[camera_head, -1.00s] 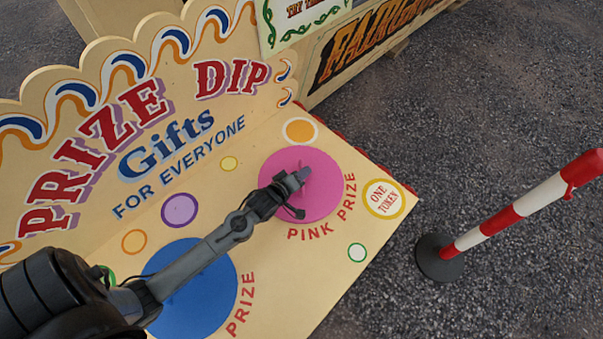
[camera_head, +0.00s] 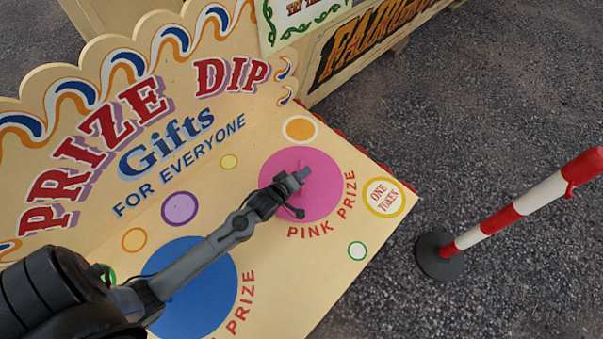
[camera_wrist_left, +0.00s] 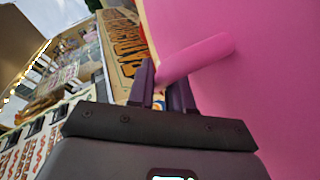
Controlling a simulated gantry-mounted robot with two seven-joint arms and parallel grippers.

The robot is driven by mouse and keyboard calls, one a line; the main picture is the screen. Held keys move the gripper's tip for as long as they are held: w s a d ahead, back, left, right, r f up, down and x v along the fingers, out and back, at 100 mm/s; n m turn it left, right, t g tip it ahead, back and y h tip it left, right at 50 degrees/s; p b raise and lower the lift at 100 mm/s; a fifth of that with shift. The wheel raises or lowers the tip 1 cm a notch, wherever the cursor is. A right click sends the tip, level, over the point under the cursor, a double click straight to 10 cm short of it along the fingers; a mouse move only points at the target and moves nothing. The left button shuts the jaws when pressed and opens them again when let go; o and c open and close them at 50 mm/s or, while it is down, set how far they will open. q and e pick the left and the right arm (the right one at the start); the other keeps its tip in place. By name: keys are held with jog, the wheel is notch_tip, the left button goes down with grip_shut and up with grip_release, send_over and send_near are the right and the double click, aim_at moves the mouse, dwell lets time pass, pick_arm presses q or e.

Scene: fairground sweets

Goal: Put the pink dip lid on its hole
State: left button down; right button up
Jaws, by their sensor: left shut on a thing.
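The pink dip lid (camera_head: 324,190) is a flat round disc beside the red words PINK PRIZE on the cream counter. In the left wrist view the lid (camera_wrist_left: 270,90) fills the right side, with a pink bar handle (camera_wrist_left: 200,58) standing out from it. My left gripper (camera_head: 304,177) reaches over the lid, and its dark fingers (camera_wrist_left: 164,88) are shut on the handle. No hole shows around the lid. I cannot tell whether the lid sits flush or slightly above the counter. My right gripper is not in view.
A blue disc (camera_head: 205,305) lies under my left arm. The painted PRIZE DIP board (camera_head: 160,140) rises along the counter's back. A red and white post (camera_head: 520,205) on a black base stands on the gravel at right.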

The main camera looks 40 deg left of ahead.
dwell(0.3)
pick_arm(q)
jog(key=c, duration=1)
grip_release()
jog(key=shift+o, duration=0.2)
jog(key=shift+f, duration=0.15)
jog(key=shift+s, duration=0.2)
jog(key=p+v, duration=0.1)
jog(key=v, duration=0.2)
jog(key=p+v, duration=0.1)
jog(key=v, duration=0.2)
jog(key=p+v, duration=0.1)
jog(key=v, duration=0.2)
jog(key=shift+w+r+p, duration=0.1)
jog(key=shift+r+p, duration=0.15)
jog(key=shift+p, duration=0.15)
jog(key=shift+v, duration=0.8)
